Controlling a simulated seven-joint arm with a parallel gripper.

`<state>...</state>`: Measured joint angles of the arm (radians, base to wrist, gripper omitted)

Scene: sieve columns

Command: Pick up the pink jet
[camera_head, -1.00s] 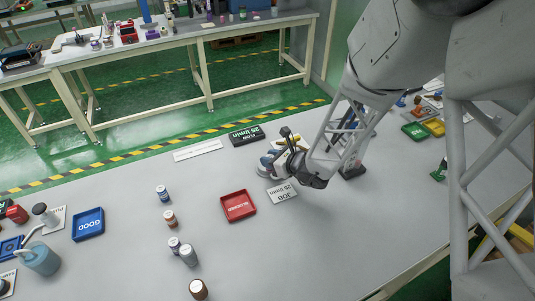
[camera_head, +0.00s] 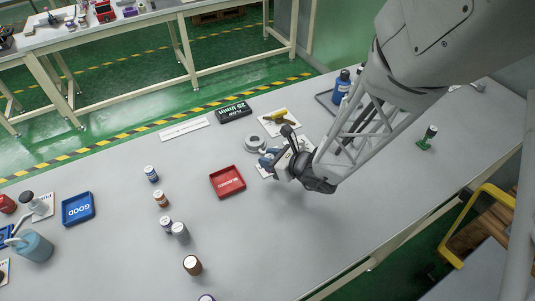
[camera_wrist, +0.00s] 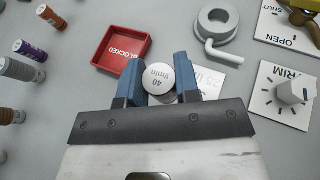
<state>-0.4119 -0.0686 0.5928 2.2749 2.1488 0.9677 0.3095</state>
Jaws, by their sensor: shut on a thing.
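My gripper (camera_wrist: 159,84) is shut on a small round jet (camera_wrist: 160,76) with a white top marked "40 l/min". The jet sits between the two blue fingers, and its body colour is hidden from above. In the head view my gripper (camera_head: 269,160) is low over the table, right of the red BLOCKED tray (camera_head: 227,196). It is over the white job card (camera_wrist: 211,80), which is partly covered. I cannot tell whether the jet touches the card. No pink surface shows clearly.
Several capped jets stand left of the tray, including a blue one (camera_head: 151,174) and a dark brown one (camera_head: 192,265). A grey ring with a spout (camera_wrist: 217,28) and a TRIM knob (camera_wrist: 292,92) lie right of the tray.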

